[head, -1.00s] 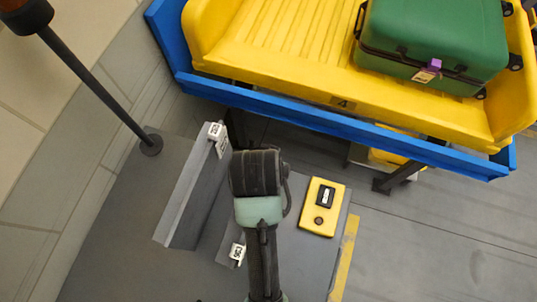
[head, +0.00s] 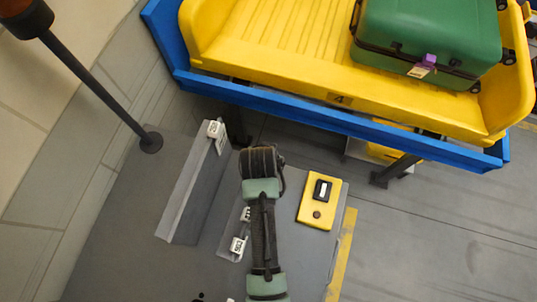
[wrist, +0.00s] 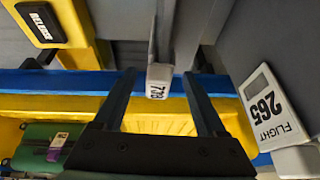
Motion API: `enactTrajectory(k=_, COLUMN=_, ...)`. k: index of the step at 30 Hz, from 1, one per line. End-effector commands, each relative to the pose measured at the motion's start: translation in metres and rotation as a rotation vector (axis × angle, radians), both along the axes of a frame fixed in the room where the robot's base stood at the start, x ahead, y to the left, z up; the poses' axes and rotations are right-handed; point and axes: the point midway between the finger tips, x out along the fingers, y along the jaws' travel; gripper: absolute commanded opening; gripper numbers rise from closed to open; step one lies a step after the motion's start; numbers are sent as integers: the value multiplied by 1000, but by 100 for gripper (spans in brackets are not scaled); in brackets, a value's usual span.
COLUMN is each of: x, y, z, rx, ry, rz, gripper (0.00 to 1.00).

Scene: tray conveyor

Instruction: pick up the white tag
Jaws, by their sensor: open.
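My gripper (wrist: 160,78) shows in the wrist view with its two dark fingers apart. A small white tag (wrist: 157,82) with dark digits appears between the fingertips, with no visible grip on it. In the head view, a white tag (head: 238,245) lies left of my arm on the grey surface, and another white piece (head: 246,214) is partly hidden by my arm. I cannot tell which of these is between the fingers. My fingers are hidden in the head view.
A white numbered piece (head: 215,129) tops a grey upright panel (head: 192,195). A "FLIGHT 265" display (wrist: 268,106) is right in the wrist view. A yellow button box (head: 318,201) stands right of my arm. A yellow tray (head: 270,70) holds a green suitcase (head: 425,40).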

Motion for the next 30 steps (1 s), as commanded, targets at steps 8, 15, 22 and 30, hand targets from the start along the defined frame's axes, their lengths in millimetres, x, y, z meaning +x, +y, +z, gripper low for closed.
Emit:
enactTrajectory(k=8, x=1, y=0, z=-1, rx=0, ry=-1, rz=0, gripper=67)
enactTrajectory(k=15, x=1, y=0, z=0, rx=0, ry=-1, rz=0, gripper=23)
enactTrajectory(k=22, x=0, y=0, z=0, rx=0, ry=-1, rz=0, gripper=0)
enactTrajectory(k=30, x=1, y=0, z=0, rx=-1, ry=-2, rz=0, gripper=0)
